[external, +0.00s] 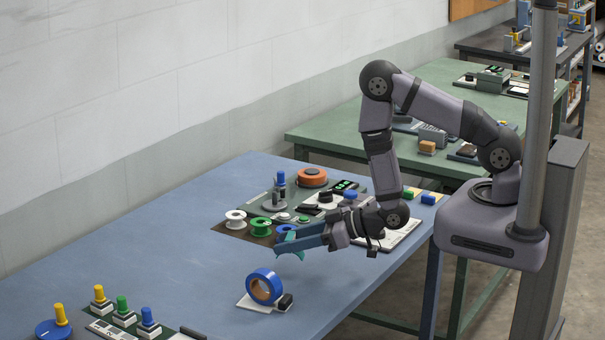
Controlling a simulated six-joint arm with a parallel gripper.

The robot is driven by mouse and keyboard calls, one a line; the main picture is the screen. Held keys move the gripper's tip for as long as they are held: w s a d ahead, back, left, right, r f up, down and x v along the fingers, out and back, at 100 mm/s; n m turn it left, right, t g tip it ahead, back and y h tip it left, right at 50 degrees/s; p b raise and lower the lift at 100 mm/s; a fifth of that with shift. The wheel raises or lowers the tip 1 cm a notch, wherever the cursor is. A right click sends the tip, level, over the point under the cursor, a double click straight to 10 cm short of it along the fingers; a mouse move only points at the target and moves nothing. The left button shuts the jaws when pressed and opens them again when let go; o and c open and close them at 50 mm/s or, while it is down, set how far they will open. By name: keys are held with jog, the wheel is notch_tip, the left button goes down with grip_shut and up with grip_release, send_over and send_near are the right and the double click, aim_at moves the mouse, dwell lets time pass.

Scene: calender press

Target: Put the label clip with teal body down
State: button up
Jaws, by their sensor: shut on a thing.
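The label clip with teal body (288,246) is held at the tip of my gripper (303,238), above the blue table. My gripper is shut on it and points left. The clip appears raised above the table top, though the exact gap is hard to tell from this view. The gripper and clip partly cover a blue spool (286,230) behind them.
A white spool (235,220) and a green spool (261,227) stand on a dark board behind. A blue tape roll (264,286) stands on a white base in front. An orange reel (312,177) lies farther back. The blue table (150,240) is clear at left.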

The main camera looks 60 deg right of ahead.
aim_at(300, 253)
jog(key=shift+f+p, duration=0.3)
jog(key=shift+f, duration=1.35)
jog(key=shift+f, duration=0.2)
jog(key=o, duration=1)
jog(key=shift+r, duration=0.1)
jog(key=shift+r, duration=0.2)
jog(key=shift+s+d, duration=0.1)
jog(key=shift+s, duration=0.1)
jog(key=shift+b+v, duration=0.35)
jog(key=shift+v, duration=3.2)
